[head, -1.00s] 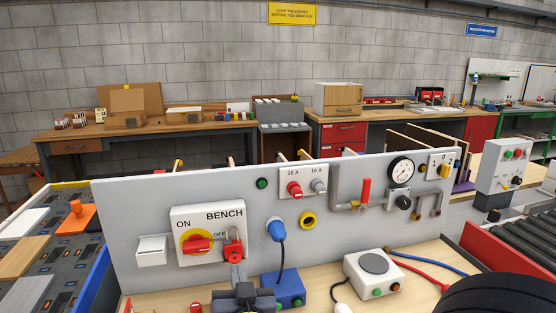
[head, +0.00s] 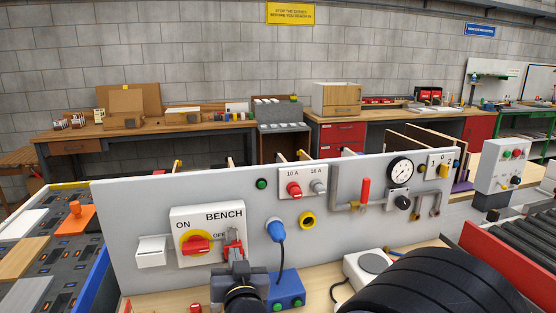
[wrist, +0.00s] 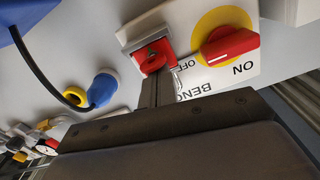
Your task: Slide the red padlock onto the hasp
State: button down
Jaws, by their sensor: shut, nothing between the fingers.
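The red padlock (head: 233,249) is at the lower right of the white BENCH switch plate (head: 187,219), against the grey hasp (head: 234,233). My gripper (head: 237,264) is just below the padlock, in front of the panel. In the wrist view my gripper's fingers (wrist: 157,88) are together and empty, their tips close to the padlock; contact is unclear. The red switch handle (head: 197,245) on its yellow disc points sideways.
A blue plug (head: 277,230) with a black cable is right of the plate, above a blue box (head: 286,290). A white box with a round top (head: 370,265) stands further right, partly hidden by my arm. A white rocker switch (head: 151,251) is at the left.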

jog(key=shift+w, duration=0.25)
jog(key=shift+s, duration=0.15)
jog(key=v, duration=1.3)
jog(key=shift+s+b, duration=0.15)
jog(key=shift+b, duration=0.3)
jog(key=x, duration=1.3)
jog(key=shift+w+p, duration=0.2)
jog(key=shift+p, duration=0.1)
jog(key=shift+s, duration=0.15)
